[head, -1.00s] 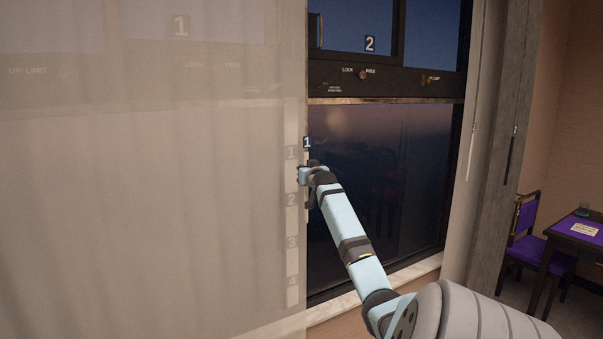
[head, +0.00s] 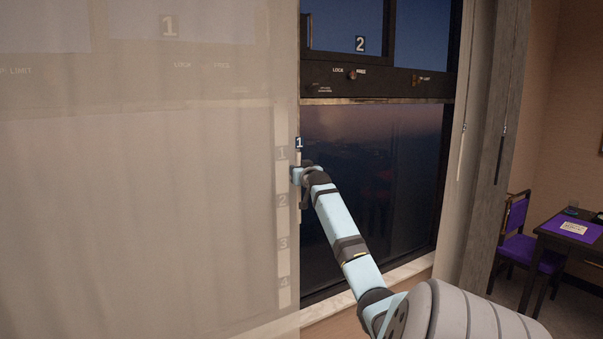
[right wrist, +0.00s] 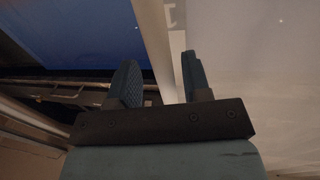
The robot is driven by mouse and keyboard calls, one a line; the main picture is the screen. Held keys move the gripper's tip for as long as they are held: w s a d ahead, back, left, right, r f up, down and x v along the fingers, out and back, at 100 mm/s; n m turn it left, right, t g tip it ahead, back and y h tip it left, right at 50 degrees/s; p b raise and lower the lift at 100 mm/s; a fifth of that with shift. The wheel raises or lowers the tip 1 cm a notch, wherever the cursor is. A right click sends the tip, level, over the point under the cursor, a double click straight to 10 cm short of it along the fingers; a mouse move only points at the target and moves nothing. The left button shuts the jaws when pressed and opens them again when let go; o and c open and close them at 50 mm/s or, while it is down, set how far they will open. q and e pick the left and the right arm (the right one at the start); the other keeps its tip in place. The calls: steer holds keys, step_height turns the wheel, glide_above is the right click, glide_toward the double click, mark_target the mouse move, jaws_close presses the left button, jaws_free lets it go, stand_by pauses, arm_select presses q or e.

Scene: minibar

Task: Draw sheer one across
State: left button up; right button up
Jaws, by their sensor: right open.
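The pale translucent sheer (head: 130,200) hangs over the left part of the window. Its right edge carries a small dark tag marked 1 (head: 299,143), with a narrow pale strip just below. My right gripper (head: 296,175) is at this edge, just under the tag. In the right wrist view my right gripper (right wrist: 160,72) has its two fingers apart. The pale vertical edge strip (right wrist: 160,45) runs between or behind them, and I cannot tell whether a finger touches it. The sheer (right wrist: 270,80) fills the right of that view. My left gripper is not in view.
The bare window pane (head: 370,180) lies right of the sheer's edge, with a sash marked 2 (head: 360,44) above. Grey drapes (head: 490,130) with hanging wands stand at the window's right. A purple chair (head: 520,245) and a desk (head: 575,232) are further right.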

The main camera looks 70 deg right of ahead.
steer(key=b+v, duration=0.3)
steer(key=v, duration=1)
steer(key=shift+s+a, duration=0.25)
steer(key=shift+s, duration=0.05)
